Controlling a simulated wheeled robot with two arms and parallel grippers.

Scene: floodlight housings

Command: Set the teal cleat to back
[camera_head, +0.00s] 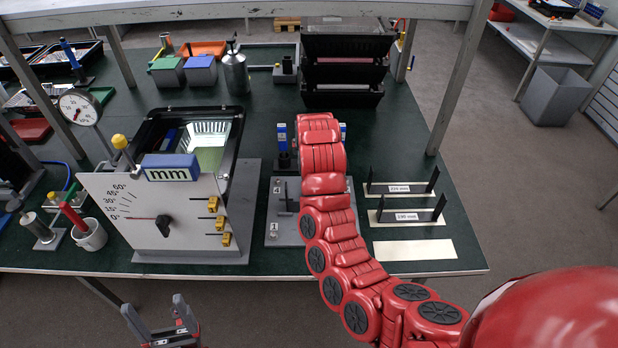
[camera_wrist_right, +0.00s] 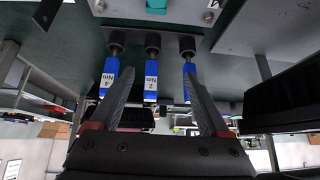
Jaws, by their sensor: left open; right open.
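A grey plate (camera_head: 283,238) with number labels and an upright black piece (camera_head: 287,197) lies mid-table, partly hidden by my right arm. My left gripper (camera_head: 154,303) is open and empty, in front of the table's near edge.
A sloped panel (camera_head: 125,195) with a dial knob, yellow clips (camera_head: 220,222) and a floodlight housing (camera_head: 235,125) stand left of centre. Black upright brackets (camera_head: 412,214) and a cream strip (camera_head: 414,250) are at right. Stacked black bins (camera_head: 345,75) stand behind. Shelf posts flank the table.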

